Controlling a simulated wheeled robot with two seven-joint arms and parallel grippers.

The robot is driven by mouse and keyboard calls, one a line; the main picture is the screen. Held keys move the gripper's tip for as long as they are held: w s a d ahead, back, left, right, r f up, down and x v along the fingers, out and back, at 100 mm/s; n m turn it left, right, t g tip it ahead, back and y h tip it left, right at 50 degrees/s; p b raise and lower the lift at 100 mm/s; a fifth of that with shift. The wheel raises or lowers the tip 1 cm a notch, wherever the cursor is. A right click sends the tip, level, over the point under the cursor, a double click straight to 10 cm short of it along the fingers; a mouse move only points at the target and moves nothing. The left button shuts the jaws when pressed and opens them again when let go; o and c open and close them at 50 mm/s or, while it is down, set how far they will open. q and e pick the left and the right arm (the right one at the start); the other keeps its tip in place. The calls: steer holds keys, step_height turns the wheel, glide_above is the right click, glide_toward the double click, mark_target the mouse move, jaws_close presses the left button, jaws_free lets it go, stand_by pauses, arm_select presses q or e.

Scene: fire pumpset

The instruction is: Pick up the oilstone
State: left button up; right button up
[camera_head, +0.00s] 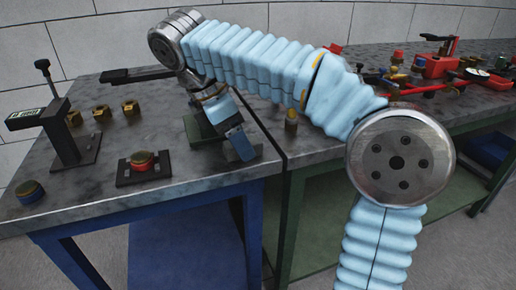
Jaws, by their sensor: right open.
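My right arm reaches across the picture from the lower right and bends down over the left table. My right gripper (240,145) hangs low over that table near its front right edge, tilted, with its jaws apart. I see nothing held in it. A dark green block (199,131) lies on the table just left of the gripper, partly hidden by it. It may be the oilstone, but I cannot tell for sure. Whether the gripper touches the block is unclear. My left gripper is not in view.
The left table (190,172) holds a black stand (68,138), several brass fittings (101,110), a red-topped part on a black base (143,163) and a dark round part (30,193). The right table holds red tools (437,65).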

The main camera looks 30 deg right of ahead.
steer(key=shift+w+d+f, duration=0.1)
steer(key=shift+d+f, duration=0.1)
steer(key=shift+f, duration=0.2)
steer(key=c, duration=1.2)
steer(key=shift+r, duration=0.2)
